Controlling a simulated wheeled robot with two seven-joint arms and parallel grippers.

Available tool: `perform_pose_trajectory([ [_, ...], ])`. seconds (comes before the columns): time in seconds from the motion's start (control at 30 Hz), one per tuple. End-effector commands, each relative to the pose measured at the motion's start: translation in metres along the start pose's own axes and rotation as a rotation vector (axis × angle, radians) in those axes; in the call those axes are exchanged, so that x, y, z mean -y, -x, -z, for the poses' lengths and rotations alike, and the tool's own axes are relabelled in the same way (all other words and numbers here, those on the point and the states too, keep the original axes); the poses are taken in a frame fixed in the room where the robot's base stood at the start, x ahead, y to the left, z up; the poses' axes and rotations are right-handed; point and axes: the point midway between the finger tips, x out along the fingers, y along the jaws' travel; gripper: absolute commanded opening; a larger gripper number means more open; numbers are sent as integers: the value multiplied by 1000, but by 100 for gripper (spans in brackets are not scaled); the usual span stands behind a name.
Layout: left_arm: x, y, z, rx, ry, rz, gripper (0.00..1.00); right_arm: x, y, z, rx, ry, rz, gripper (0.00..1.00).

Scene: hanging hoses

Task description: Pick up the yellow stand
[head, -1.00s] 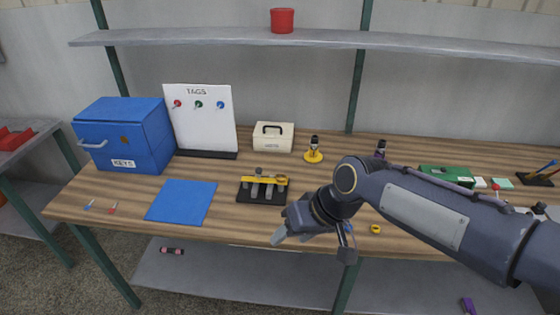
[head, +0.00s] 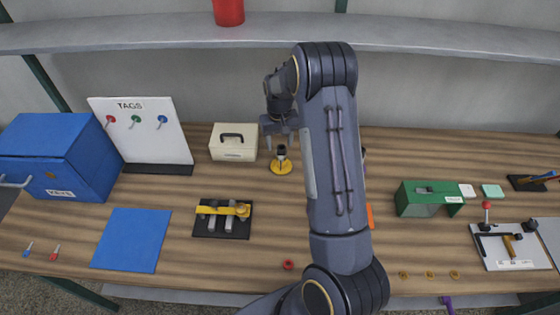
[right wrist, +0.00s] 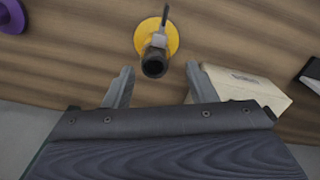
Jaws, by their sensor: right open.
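The yellow stand (head: 281,168) has a round yellow base and a dark upright post. It stands on the wooden table toward the back, beside the cream box. In the right wrist view, the yellow stand (right wrist: 172,42) shows near the top centre, its dark post end pointing toward the camera. My right gripper (head: 280,143) is open and empty, over the stand with its fingers pointing down. In the wrist view, the right gripper's fingers (right wrist: 158,78) lie to either side of the post's line, with the post end just ahead of them. My left gripper is not in view.
The cream box (head: 233,153) is close on the stand's left. A purple object (right wrist: 12,16) lies on the other side, mostly hidden by my arm in the head view. A shelf (head: 180,33) runs above the table's back. A black rack (head: 237,222) sits in front.

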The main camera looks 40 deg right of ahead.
Motion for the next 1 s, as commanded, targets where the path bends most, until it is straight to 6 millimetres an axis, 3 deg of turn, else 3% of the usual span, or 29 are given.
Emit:
perform_pose_trajectory([
  [0.37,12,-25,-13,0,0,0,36,-6,-51,-3,1,-1,0,51],
  [0.63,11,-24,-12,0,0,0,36,-6,-52,-2,-1,-1,1,51],
  [1.0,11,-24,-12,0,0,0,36,-6,-52,-2,-1,-1,1,3],
])
